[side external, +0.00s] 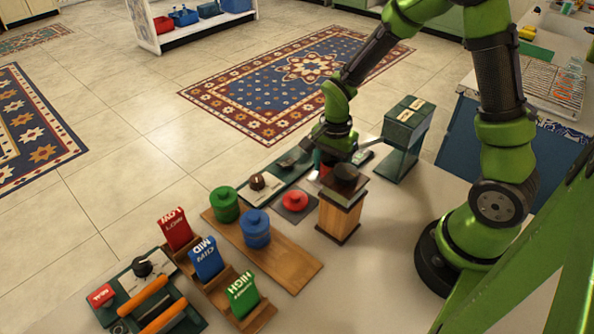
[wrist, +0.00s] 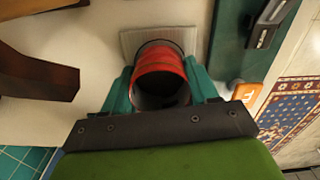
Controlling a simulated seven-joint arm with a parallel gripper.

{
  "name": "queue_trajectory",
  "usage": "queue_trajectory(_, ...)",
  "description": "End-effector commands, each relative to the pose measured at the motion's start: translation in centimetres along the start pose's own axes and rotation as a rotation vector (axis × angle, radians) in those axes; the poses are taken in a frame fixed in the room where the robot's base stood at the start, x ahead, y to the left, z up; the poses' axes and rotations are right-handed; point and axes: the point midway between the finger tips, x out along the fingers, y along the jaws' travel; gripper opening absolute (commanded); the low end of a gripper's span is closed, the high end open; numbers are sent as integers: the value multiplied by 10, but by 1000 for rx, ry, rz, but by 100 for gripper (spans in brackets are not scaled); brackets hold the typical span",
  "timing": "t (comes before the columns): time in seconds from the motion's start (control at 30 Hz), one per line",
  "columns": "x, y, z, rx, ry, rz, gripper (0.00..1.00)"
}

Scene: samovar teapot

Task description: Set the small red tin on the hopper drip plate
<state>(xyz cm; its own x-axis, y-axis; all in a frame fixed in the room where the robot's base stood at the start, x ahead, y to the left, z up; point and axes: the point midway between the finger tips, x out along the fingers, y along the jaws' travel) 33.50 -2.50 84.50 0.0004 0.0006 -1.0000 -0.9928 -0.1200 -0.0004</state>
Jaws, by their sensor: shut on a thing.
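The small red tin (wrist: 160,75) is held between the teal fingers of my gripper (wrist: 160,92) in the wrist view, its dark open end facing the camera. A pale grey square plate (wrist: 129,42) shows behind the tin; the tin hides much of it, and I cannot tell whether they touch or whether this is the drip plate. In the side external view my gripper (side external: 324,160) is low over the table behind the wooden box, and only a sliver of red shows there. A dark green box-topped stand (side external: 404,125), perhaps the hopper, is to its right.
The wooden box with dark top (side external: 340,215) stands close in front of my gripper. A red round piece on a dark square (side external: 294,202), the green tin (side external: 224,205) and the blue tin (side external: 256,230) are left. A dark green panel (wrist: 228,45) lies right in the wrist view.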

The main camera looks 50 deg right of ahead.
Motion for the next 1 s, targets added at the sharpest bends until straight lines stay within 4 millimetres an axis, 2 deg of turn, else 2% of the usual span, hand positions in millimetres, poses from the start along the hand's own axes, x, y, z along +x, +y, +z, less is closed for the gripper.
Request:
queue_trajectory(0.4,6,0,0,0,0,0,27)
queue_trajectory(0.43,6,0,0,0,0,0,63)
queue_trajectory(0.57,6,0,0,0,0,-1,83)
queue_trajectory(0.87,4,0,0,0,0,-1,84)
queue_trajectory(1.0,-8,-1,0,0,2,-5,84)
